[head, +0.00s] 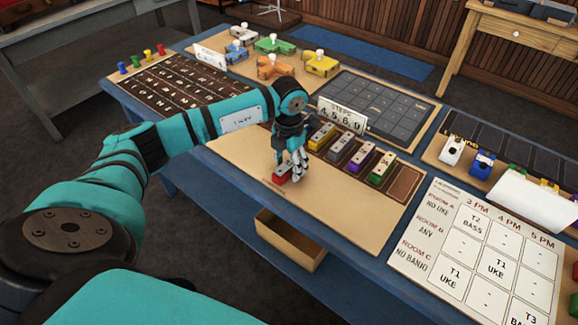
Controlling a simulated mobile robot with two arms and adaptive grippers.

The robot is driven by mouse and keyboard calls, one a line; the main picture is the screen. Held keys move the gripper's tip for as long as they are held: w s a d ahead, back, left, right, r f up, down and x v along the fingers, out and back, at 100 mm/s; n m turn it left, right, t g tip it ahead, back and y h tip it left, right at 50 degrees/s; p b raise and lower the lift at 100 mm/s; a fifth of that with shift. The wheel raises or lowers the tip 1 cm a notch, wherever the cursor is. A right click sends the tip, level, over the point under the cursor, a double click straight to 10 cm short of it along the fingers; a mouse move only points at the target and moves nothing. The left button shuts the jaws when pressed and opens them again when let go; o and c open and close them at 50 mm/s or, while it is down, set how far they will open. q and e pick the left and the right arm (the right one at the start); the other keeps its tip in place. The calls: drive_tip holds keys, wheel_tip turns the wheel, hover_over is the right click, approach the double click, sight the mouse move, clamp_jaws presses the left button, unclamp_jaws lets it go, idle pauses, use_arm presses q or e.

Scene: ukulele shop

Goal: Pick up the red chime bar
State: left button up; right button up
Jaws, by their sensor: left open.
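The red chime bar (283,173) lies on the bare tan board in the middle of the blue table, with part of it hidden under my gripper. My left gripper (291,172) points down at the bar, its fingers open and close over its right part. Whether the fingers touch the bar cannot be told. Yellow (321,137), grey (340,148), purple (361,158) and green (383,168) chime bars lie in a row on a dark strip to the right. My right gripper is not in view.
A sign with numbers (342,116) stands behind the chime bars. An open drawer (290,240) juts out below the table's front edge. A schedule board (480,250) lies at the right. The tan board in front of the gripper is clear.

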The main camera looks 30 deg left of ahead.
use_arm(q)
clamp_jaws()
idle(0.3)
